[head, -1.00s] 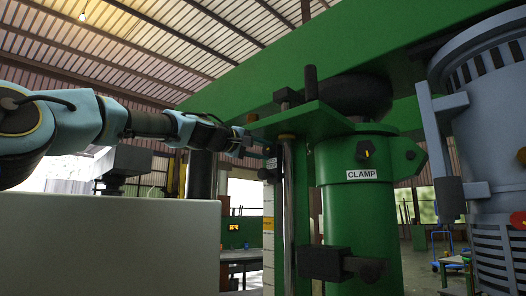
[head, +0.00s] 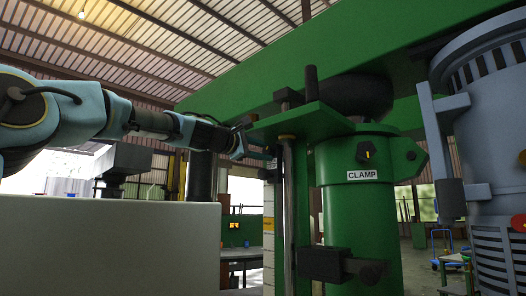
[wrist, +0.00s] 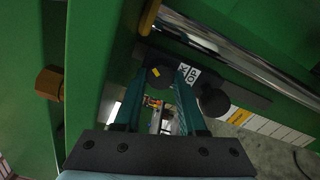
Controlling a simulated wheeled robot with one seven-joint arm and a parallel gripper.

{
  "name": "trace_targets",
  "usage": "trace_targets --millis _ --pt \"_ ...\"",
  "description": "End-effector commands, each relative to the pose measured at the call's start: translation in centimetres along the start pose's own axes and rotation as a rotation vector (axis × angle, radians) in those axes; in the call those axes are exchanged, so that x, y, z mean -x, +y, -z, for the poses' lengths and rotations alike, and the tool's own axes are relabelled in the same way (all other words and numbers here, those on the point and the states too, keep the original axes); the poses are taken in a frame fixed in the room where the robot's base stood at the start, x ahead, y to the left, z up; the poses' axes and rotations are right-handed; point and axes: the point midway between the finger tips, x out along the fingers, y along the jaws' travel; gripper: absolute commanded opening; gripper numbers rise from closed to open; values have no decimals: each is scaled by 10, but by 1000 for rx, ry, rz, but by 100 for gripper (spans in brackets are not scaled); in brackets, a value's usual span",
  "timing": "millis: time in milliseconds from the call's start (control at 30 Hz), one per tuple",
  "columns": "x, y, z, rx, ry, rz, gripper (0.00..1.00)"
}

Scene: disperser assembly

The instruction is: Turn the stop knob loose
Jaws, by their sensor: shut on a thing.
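The stop knob (wrist: 160,76) is a dark round knob with a small yellow mark in the wrist view. It sits on a dark bracket beside a white label (wrist: 188,74), of which I read only part. My gripper (wrist: 157,84) has its two teal fingers on either side of this knob and is shut on it. In the head view my gripper (head: 240,148) reaches in from the left, to the left of the vertical rod (head: 288,190) and below the green plate. The knob is hidden there.
A second dark round knob (wrist: 213,102) lies just right of the fingers. A shiny rod (wrist: 200,35) and a scale strip (wrist: 270,128) run close by. Green machine walls stand near the gripper. The green column with the CLAMP label (head: 362,175) stands to the right.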

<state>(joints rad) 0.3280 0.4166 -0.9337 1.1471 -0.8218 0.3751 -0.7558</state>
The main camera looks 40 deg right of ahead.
Motion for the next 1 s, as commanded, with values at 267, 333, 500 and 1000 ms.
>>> trace_targets --millis 267,333,500,1000 --pt "0 1 0 17 1 -2 0" --pt "0 1 0 17 1 -2 0" --pt "0 1 0 17 1 -2 0" --pt "0 0 0 16 0 0 70"
